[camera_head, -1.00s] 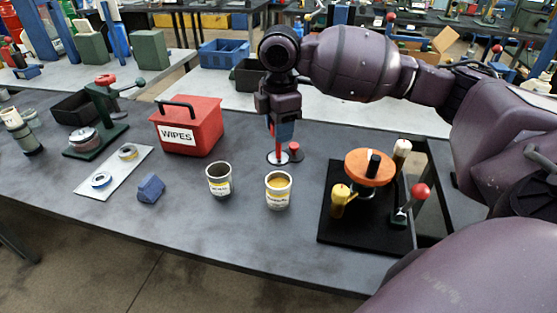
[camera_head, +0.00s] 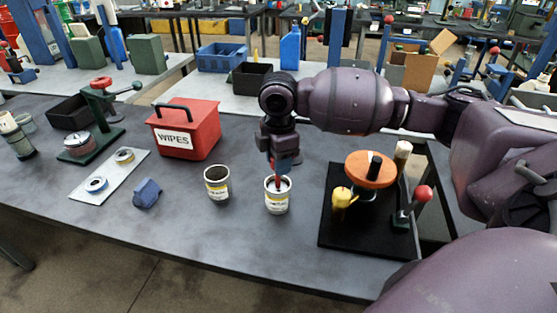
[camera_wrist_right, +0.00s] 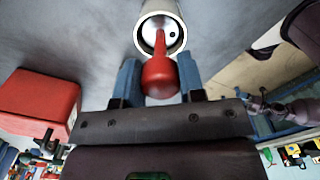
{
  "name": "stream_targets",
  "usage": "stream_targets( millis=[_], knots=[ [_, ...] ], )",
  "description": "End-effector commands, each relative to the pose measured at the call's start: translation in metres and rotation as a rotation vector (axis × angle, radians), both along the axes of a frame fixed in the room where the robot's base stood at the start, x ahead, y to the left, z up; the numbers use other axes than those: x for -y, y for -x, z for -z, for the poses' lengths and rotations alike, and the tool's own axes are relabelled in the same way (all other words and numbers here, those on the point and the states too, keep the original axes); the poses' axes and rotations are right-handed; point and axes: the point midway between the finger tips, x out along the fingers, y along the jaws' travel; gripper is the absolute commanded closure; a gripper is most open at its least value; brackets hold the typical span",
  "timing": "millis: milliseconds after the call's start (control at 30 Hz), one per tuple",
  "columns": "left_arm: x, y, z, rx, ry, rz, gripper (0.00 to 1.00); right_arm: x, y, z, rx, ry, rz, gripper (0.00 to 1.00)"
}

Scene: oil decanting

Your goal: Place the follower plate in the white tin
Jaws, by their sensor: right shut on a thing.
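The white tin (camera_head: 277,202) with a yellow label stands upright on the dark table. My right gripper (camera_head: 281,165) is directly above it, shut on the red handle of the follower plate. In the right wrist view the red knob (camera_wrist_right: 160,76) sits between the blue fingers of this gripper (camera_wrist_right: 160,66). The pale round plate (camera_wrist_right: 157,38) shows inside the rim of the tin (camera_wrist_right: 178,47). I cannot tell how deep the plate sits or whether it touches the contents. My left gripper is not in view.
A second labelled tin (camera_head: 217,186) stands just left. A red wipes box (camera_head: 187,133) is behind it, and a blue block (camera_head: 147,193) lies farther left. A black base (camera_head: 345,235) with an orange-topped fixture (camera_head: 370,168) stands close on the right. The table front is clear.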

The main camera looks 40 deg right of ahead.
Motion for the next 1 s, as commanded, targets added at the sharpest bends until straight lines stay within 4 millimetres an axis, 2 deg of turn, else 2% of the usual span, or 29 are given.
stream_targets(
  millis=[133, 167, 300, 333, 667, 767, 1000],
  knots=[
    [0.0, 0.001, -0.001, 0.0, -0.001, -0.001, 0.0, 0.0, 0.0, 0.002, 0.0, -0.001, 0.0, 0.92],
    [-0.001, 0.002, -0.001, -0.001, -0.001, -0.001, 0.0, 0.0, 0.0, 0.002, 0.0, -0.001, 0.0, 0.62],
    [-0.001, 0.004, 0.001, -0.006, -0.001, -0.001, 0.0, 0.0, 0.0, 0.002, 0.0, 0.0, 0.0, 0.41],
    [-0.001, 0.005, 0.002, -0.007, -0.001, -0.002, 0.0, 0.0, 0.0, 0.002, 0.0, 0.0, 0.0, 0.38],
    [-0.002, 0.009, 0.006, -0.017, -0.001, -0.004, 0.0, 0.0, 0.0, 0.0, 0.0, 0.001, 0.0, 0.38],
    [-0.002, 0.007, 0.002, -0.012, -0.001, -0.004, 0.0, 0.0, 0.0, -0.011, 0.002, 0.0, 0.0, 0.38],
    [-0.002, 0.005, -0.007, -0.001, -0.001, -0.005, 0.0, 0.0, 0.0, -0.057, 0.007, 0.0, 0.0, 0.38]
  ],
)
